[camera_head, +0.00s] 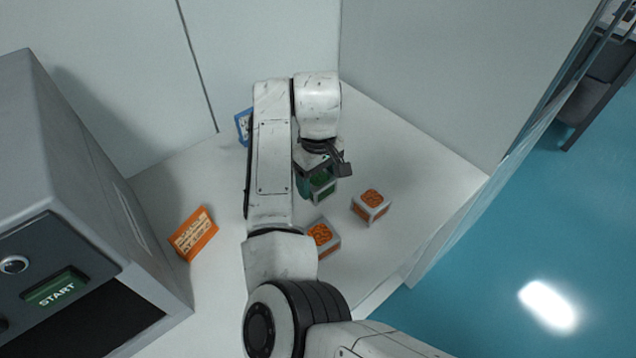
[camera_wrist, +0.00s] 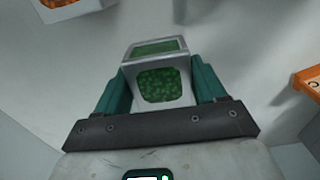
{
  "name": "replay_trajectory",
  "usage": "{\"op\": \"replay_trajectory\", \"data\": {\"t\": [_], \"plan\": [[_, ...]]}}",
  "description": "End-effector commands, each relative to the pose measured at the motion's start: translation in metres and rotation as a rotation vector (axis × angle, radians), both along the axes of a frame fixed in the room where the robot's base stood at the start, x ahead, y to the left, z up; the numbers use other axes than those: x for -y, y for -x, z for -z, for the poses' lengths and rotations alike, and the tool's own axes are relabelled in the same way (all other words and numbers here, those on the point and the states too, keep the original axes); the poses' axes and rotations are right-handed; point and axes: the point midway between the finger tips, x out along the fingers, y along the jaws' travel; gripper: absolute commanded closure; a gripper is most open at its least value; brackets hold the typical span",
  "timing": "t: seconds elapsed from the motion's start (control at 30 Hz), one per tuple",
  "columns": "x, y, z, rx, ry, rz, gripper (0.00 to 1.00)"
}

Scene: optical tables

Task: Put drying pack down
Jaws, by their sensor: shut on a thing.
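The drying pack, a grey-white cube with green windows (camera_head: 322,186), is in my gripper (camera_head: 316,180) above the white table. In the wrist view the pack (camera_wrist: 160,84) sits between the two teal fingers of my gripper (camera_wrist: 160,74), which are shut on its sides. Whether its underside touches the table is hidden. Two similar packs with orange windows stand on the table: one to the right (camera_head: 371,205) and one nearer (camera_head: 323,238), partly behind my arm.
The white table (camera_head: 420,215) has clear room to the right of the packs. A grey machine with a START button (camera_head: 55,289) fills the left. White walls close the back.

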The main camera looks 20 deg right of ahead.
Motion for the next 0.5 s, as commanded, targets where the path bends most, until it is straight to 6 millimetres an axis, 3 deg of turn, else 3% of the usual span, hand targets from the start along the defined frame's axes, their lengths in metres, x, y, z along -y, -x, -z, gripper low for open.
{"op": "replay_trajectory", "data": {"t": [0.17,0.5], "plan": [[0.0,0.001,0.017,-0.001,0.0,-0.001,0.65],[0.0,0.001,0.02,0.0,0.001,-0.001,0.65]]}}
